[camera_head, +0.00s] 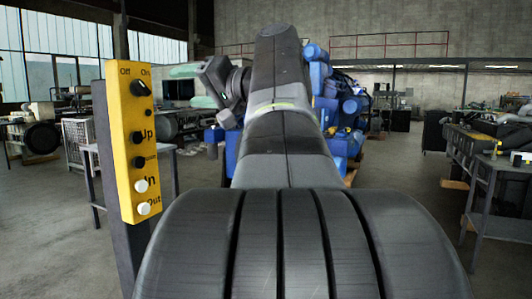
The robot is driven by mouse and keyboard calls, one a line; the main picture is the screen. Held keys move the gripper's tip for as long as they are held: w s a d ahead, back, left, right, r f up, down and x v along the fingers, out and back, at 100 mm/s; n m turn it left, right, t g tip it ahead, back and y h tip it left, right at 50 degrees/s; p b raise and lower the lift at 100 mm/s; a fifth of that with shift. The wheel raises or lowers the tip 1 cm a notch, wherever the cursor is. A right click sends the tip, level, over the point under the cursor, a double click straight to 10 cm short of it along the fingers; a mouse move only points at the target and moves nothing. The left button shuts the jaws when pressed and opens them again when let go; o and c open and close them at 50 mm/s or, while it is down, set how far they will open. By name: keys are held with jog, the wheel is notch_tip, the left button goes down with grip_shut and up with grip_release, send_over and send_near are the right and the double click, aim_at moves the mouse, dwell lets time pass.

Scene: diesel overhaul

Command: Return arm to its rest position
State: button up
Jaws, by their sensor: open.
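My arm (285,150) rises from the bottom middle of the view and reaches forward, folded at its top end. My gripper (214,82) shows as a small dark shape left of the arm's upper end. It is open, and I see nothing held in it. Its fingers are small and partly lost against the dark background. My arm hides much of the blue engine (348,110) behind it.
A yellow control panel (137,140) with knobs and buttons stands on a dark post close at left. Workbenches with parts (492,150) line the right. A grey table (165,153) stands behind the panel. Open floor (415,190) lies at right of my arm.

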aim_at(144, 89)
jog(key=x, duration=1.3)
jog(key=shift+w+a+p, duration=0.15)
jog(key=shift+a+p, duration=0.15)
jog(key=shift+r, duration=0.1)
